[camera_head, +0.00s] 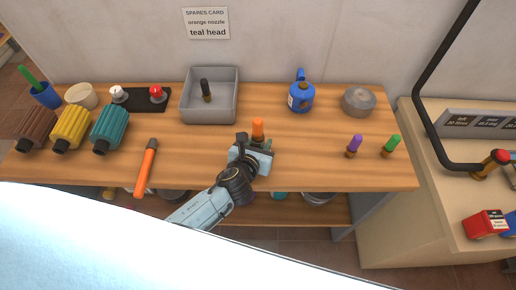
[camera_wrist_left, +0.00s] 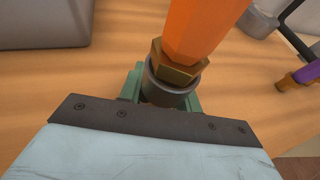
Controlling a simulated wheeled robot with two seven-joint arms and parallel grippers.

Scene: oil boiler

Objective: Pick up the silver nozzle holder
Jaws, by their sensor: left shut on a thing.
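My left gripper (camera_head: 256,148) reaches over the front middle of the wooden bench. In the left wrist view its green finger pads (camera_wrist_left: 134,84) are shut on the sides of a small grey cylindrical holder (camera_wrist_left: 165,95). An orange nozzle (camera_head: 258,129) with a brass hex collar (camera_wrist_left: 178,70) stands upright in the holder. In the head view my gripper mostly hides the holder. I cannot tell whether the holder touches the bench. My right gripper is not in view.
A purple nozzle (camera_head: 355,143) and a green nozzle (camera_head: 392,143) stand to the right. A grey bin (camera_head: 210,115) holding a dark nozzle, a blue can (camera_head: 301,97) and a round grey container (camera_head: 359,102) stand behind. An orange-handled tool (camera_head: 146,168) lies left.

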